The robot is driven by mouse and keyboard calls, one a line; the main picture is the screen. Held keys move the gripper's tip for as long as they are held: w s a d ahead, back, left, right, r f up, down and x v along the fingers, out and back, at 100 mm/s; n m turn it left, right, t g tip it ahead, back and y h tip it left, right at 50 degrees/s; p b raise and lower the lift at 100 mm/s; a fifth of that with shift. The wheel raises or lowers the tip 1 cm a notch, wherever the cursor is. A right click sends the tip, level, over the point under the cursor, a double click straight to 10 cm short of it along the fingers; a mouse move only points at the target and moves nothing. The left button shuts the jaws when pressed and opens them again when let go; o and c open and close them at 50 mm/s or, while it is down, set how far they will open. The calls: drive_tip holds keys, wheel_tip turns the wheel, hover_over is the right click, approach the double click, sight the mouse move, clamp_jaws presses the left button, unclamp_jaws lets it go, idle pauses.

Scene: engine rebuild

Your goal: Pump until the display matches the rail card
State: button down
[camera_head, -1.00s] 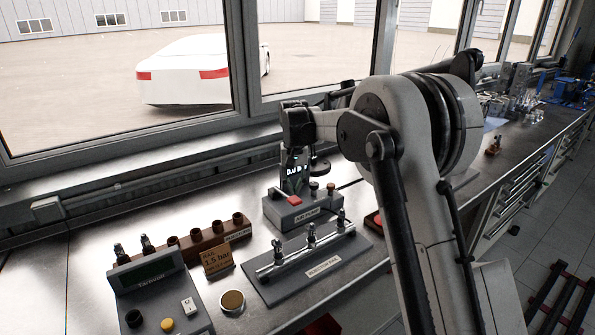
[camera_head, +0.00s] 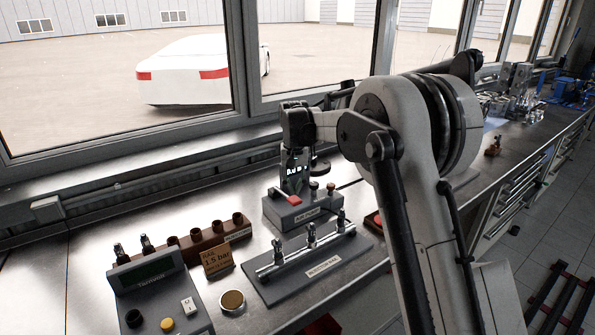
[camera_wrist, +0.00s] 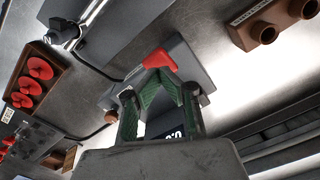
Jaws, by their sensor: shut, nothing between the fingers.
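The grey air pump (camera_head: 297,212) stands on the bench behind the injector rail, with a red-ended lever (camera_head: 291,199) on top. In the wrist view the red lever end (camera_wrist: 160,60) lies at the tips of my gripper (camera_wrist: 163,77). The green-lined fingers meet there with nothing between them; I cannot tell whether they touch the lever.
The injector rail (camera_head: 322,268) lies in front of the pump. A brown holder (camera_head: 205,245) and a grey tester box (camera_head: 160,290) stand left. A round tin (camera_head: 232,301) sits near the front. Red round parts (camera_wrist: 32,80) lie in a tray at the wrist view's left.

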sight(294, 199)
drive_tip(key=shift+f+b, duration=1.5)
drive_tip(key=shift+f, duration=0.85)
drive_tip(key=shift+r+p, duration=1.05)
drive_tip(key=shift+r, duration=1.4)
drive_tip(key=s+d+r+t+b, duration=0.1)
drive_tip(key=s+d+r, duration=0.25)
drive_tip(key=s, duration=0.35)
drive_tip(key=s+d+r+t, duration=0.1)
drive_tip(key=s+d+r, duration=0.2)
drive_tip(key=s+r, duration=0.3)
drive_tip(key=s+d+r+t+b, duration=0.1)
drive_tip(key=s+d+r, duration=0.2)
drive_tip(key=s, duration=0.5)
drive_tip(key=s+d+f+t, duration=0.1)
drive_tip(key=s+f, duration=0.2)
drive_tip(key=s, duration=0.4)
drive_tip(key=s+d+f+t+b, duration=0.1)
drive_tip(key=s+d+f, duration=0.1)
drive_tip(key=s, duration=0.6)
drive_tip(key=s+d+f+t, duration=0.2)
drive_tip(key=s+f, duration=0.2)
drive_tip(key=s, duration=0.4)
drive_tip(key=shift+s+b, duration=0.25)
drive_tip(key=shift+b, duration=0.15)
